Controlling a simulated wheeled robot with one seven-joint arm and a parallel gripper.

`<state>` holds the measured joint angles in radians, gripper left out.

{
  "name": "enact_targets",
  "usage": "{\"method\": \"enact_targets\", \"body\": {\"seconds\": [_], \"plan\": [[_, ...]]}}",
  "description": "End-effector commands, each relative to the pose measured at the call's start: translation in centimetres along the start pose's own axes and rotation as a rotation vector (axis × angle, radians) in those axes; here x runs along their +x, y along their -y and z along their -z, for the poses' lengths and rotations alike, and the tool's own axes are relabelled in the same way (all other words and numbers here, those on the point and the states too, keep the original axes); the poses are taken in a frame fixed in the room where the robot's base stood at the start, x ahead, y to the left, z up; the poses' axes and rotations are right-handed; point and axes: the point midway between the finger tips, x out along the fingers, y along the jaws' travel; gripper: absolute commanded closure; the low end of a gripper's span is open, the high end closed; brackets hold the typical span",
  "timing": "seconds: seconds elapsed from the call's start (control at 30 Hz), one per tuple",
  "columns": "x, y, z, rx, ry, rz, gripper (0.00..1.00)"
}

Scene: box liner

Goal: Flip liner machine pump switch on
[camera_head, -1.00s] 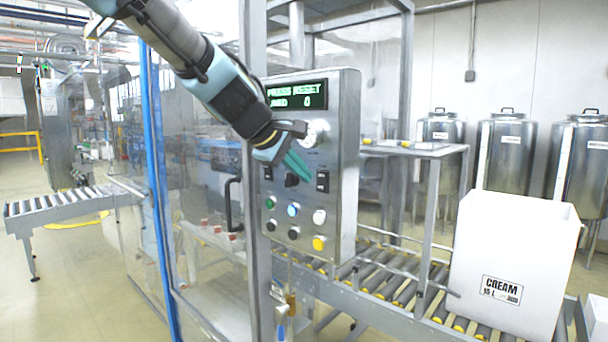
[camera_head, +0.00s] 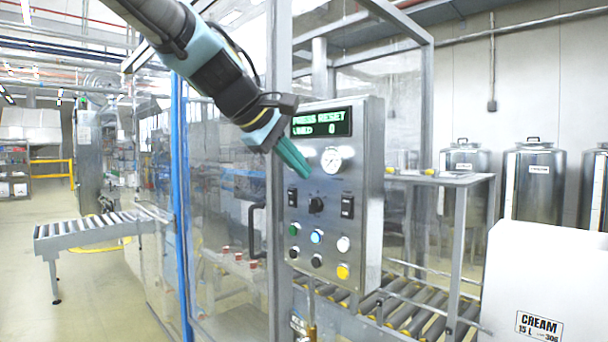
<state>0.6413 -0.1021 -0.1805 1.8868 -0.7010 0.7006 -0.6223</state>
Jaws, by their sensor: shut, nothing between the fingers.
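The liner machine's steel control panel (camera_head: 362,185) stands at the middle of the view. Its display (camera_head: 321,122) reads "PRESS RESET" and "LINED 0", partly cut by my arm. Below are a round gauge (camera_head: 331,159), a black rotary knob (camera_head: 316,205), a left black switch (camera_head: 292,197) and a right black switch (camera_head: 347,205). Which switch is the pump's cannot be read. Several coloured buttons sit lower, among them a yellow one (camera_head: 343,271). My gripper (camera_head: 304,174) with green fingers is shut and empty, in front of the panel's upper left, above the left switch. Contact is not visible.
A roller conveyor (camera_head: 405,305) runs behind and right of the panel. A white cream box (camera_head: 545,270) stands at the right. Steel tanks (camera_head: 531,180) line the back wall. A clear guard with a blue-edged post (camera_head: 181,200) is left of the panel; open floor lies farther left.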

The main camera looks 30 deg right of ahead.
Motion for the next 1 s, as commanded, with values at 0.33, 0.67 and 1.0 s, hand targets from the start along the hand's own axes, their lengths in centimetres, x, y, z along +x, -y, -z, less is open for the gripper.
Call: {"method": "enact_targets", "body": {"seconds": [0.33,0.67,1.0], "plan": [[0.0,0.1,0.1,-0.001,-0.002,0.0,1.0],[0.1,0.8,0.2,-0.003,-0.007,0.015,1.0],[0.6,1.4,-0.1,0.0,-0.002,0.04,1.0]]}}
